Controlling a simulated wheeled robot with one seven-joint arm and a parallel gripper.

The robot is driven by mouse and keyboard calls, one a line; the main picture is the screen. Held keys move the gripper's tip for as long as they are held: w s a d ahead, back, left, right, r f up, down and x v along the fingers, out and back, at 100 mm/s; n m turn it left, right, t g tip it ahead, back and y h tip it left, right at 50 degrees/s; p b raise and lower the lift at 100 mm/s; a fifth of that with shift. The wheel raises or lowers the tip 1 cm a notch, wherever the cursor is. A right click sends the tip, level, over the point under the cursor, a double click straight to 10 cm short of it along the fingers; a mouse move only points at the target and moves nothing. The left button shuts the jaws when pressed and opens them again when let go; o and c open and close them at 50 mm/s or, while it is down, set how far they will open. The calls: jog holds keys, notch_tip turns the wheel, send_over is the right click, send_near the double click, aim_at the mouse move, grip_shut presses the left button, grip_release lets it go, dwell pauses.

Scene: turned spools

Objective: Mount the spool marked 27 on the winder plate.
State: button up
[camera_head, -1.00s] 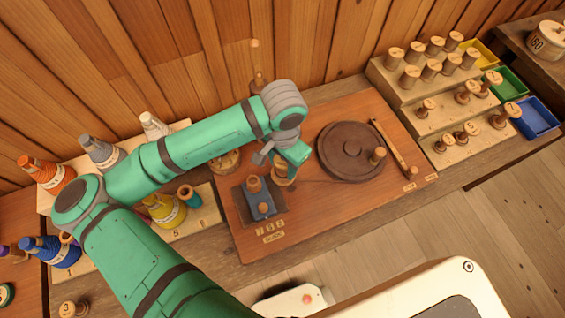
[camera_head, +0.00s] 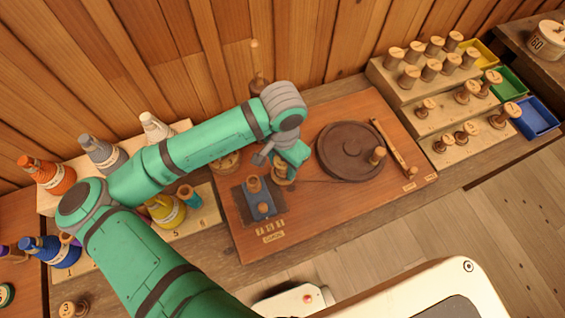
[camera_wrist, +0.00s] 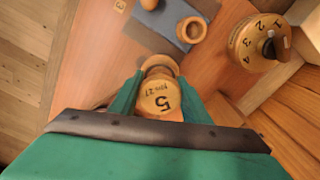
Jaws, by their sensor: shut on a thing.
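My gripper (camera_wrist: 158,92) is shut on a small wooden spool (camera_wrist: 156,97), with one green finger on each side. The spool's top shows a large 5 and smaller print that seems to read 27. In the head view the spool (camera_head: 281,174) is partly hidden by my gripper. It is over the reddish-brown winder board (camera_head: 330,215), just right of a blue-grey block with wooden parts (camera_head: 262,205). Whether its bottom touches the board cannot be told. A dark round wheel (camera_head: 340,155) with a wooden knob is on the board, right of my gripper.
A stepped rack (camera_head: 420,100) with several wooden spools stands at the right, beside yellow, green and blue trays (camera_head: 535,118). Coloured thread cones (camera_head: 45,172) stand at the left. In the wrist view a round numbered wooden dial (camera_wrist: 250,45) is near the spool.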

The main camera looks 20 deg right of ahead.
jog(key=shift+f, duration=0.35)
jog(key=o, duration=0.8)
jog(key=shift+c, duration=0.2)
jog(key=shift+r, duration=5.45)
